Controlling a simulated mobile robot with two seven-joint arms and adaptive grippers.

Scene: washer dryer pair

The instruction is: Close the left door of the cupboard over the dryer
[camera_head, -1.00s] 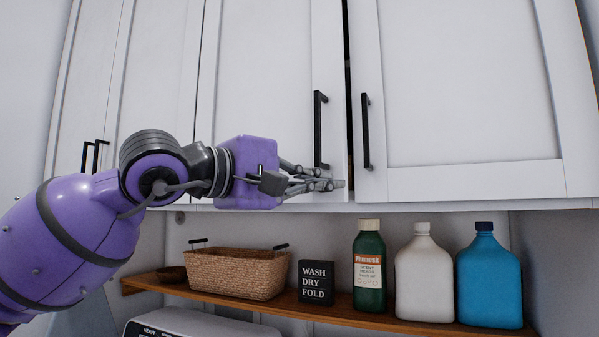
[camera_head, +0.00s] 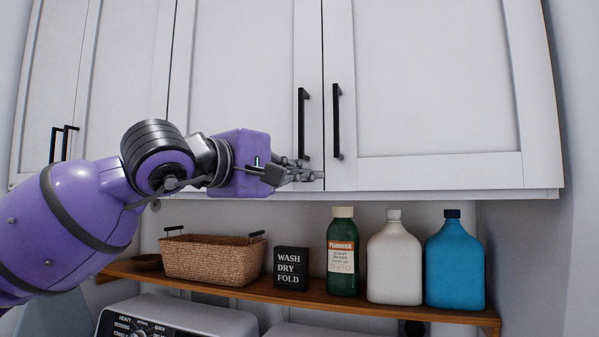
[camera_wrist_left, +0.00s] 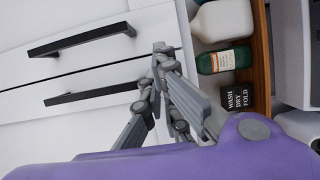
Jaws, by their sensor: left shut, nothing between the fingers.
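The left cupboard door (camera_head: 235,80) is a white panel with a black bar handle (camera_head: 303,122). It looks flush with the right door (camera_head: 430,80), with only a thin dark seam between them. My left gripper (camera_head: 318,175) is shut and empty, its grey fingertips at the lower right corner of the left door, beside the seam and below the handle. They seem to touch the door, but contact is not clear. In the left wrist view the fingertips (camera_wrist_left: 160,50) are together near the doors' bottom edge, with the left door's handle (camera_wrist_left: 92,93) beside them. My right gripper is not in view.
Below the doors a wooden shelf (camera_head: 265,290) holds a wicker basket (camera_head: 212,262), a black sign (camera_head: 291,268), a green bottle (camera_head: 342,255), a white bottle (camera_head: 394,262) and a blue bottle (camera_head: 455,260). A white appliance (camera_head: 180,318) stands underneath.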

